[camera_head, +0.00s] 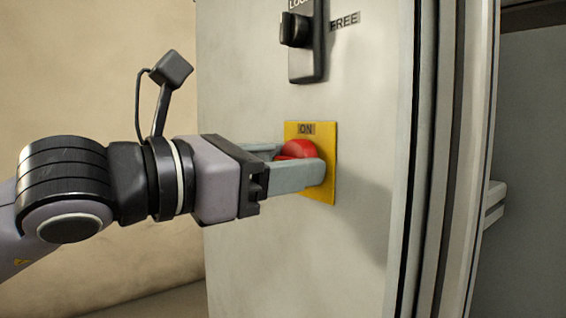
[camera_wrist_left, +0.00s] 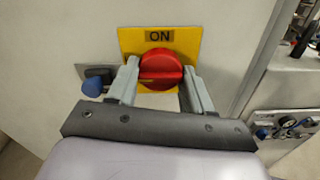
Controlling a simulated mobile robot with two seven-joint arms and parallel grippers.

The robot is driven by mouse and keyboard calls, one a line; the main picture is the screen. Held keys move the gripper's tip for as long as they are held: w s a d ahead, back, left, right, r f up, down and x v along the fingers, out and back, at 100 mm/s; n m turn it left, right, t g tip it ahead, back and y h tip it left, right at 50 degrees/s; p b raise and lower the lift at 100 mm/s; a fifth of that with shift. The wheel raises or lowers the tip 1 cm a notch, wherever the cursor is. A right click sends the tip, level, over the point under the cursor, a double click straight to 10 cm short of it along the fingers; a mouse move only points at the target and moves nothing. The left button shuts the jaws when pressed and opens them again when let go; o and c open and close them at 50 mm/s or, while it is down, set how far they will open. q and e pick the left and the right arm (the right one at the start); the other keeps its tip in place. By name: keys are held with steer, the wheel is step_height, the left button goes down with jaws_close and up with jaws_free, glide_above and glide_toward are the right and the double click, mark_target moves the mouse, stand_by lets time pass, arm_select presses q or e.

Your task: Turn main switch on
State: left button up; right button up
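The main switch is a round red knob (camera_wrist_left: 161,68) with a raised bar across it, on a yellow plate (camera_wrist_left: 188,41) marked ON. The bar lies roughly level in the left wrist view. In the head view the knob (camera_head: 298,149) and the yellow plate (camera_head: 321,177) sit on a pale cabinet front, the knob partly hidden by my near finger. My left gripper (camera_head: 288,162) has its two fingers parted on either side of the knob, tips close to the plate. Whether they press on it is hard to tell. My right gripper is out of view.
Above the switch is a black rotary selector (camera_head: 304,45) with a FREE label (camera_head: 344,22). The left wrist view shows a blue-ended part (camera_wrist_left: 92,86) left of the switch and a panel with several connectors (camera_wrist_left: 288,124) at right. The cabinet edge stands right of the switch.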

arm_select(q)
steer(key=shift+w+r+m+b, duration=0.1)
steer(key=shift+m+b, duration=4.3)
steer(key=shift+m, duration=4.5)
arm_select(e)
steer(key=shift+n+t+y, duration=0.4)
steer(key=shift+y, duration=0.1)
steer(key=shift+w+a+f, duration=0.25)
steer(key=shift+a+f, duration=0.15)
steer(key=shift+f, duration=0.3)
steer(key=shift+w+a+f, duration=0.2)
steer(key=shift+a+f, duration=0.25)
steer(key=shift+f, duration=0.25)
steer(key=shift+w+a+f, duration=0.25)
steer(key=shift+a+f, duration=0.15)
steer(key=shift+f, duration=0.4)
arm_select(q)
steer(key=o, duration=1)
steer(key=shift+o, duration=0.2)
steer(key=shift+a, duration=0.1)
